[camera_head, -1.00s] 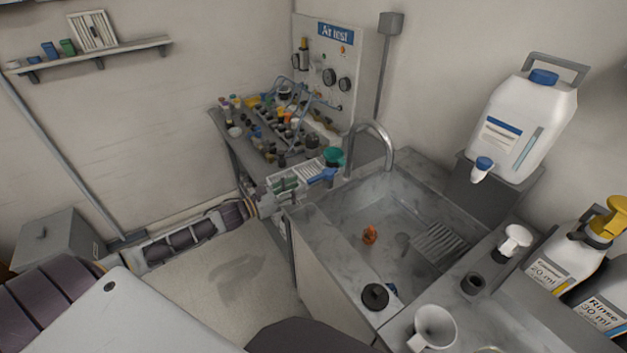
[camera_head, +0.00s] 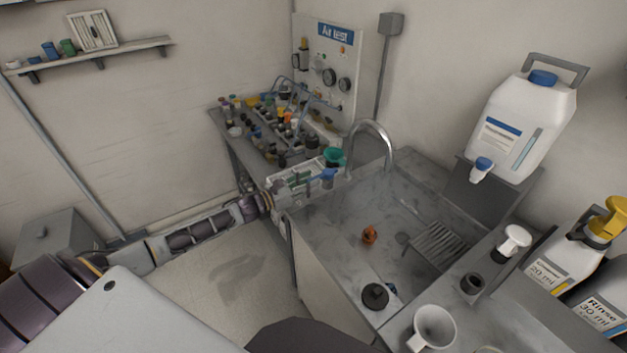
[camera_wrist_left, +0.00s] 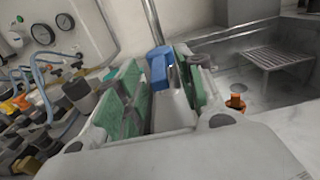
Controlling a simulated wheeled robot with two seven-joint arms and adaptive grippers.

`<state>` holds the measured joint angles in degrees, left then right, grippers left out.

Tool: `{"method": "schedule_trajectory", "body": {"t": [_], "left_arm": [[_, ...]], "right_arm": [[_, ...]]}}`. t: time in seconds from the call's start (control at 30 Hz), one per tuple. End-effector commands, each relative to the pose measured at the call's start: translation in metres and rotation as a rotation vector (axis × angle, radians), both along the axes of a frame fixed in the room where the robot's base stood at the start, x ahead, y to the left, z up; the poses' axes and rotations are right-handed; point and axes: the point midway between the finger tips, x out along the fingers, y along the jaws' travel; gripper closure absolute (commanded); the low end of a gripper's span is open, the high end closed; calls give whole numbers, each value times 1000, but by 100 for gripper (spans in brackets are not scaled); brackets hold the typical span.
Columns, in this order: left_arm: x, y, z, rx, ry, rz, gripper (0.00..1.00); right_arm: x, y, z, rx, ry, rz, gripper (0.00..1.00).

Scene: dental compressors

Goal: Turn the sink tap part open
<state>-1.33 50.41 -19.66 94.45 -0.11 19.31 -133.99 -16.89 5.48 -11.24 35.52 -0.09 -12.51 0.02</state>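The sink tap has a tall curved metal spout (camera_head: 372,126) at the back left corner of the sink (camera_head: 345,215). Its blue lever (camera_head: 329,175) is low beside the spout's foot. My left gripper (camera_head: 312,177) reaches in from the left at the lever. In the left wrist view, the blue lever (camera_wrist_left: 160,68) shows between my two green-padded fingers (camera_wrist_left: 163,90), which stand apart. I cannot tell whether either pad touches it. The lever's lower part is partly hidden by the fingers. No water is visible from the spout. My right gripper is not in view.
A bench (camera_head: 228,133) crowded with small fittings stands behind the gripper, below the "Air test" panel (camera_head: 335,75). A green cup-like item (camera_head: 333,156) sits close to the tap. An orange object (camera_head: 369,235) and a grate (camera_head: 440,244) lie in the sink.

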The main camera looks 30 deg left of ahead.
Motion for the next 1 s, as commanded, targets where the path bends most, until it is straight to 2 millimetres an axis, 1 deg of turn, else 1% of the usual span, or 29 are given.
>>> {"method": "schedule_trajectory", "body": {"t": [0.33, 0.8, 0.83, 0.87, 1.0], "left_arm": [[15, -9, 1, -1, -1, 0, 62], [18, -11, 0, 0, 0, 0, 62], [18, -11, 0, 0, 0, 0, 64], [18, -11, 0, 0, 0, 0, 68], [18, -11, 0, 0, 0, 0, 86]], "right_arm": [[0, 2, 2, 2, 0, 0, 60], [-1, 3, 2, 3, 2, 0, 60], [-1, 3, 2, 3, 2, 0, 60], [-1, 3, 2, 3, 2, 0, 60], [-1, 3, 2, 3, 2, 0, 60]]}}
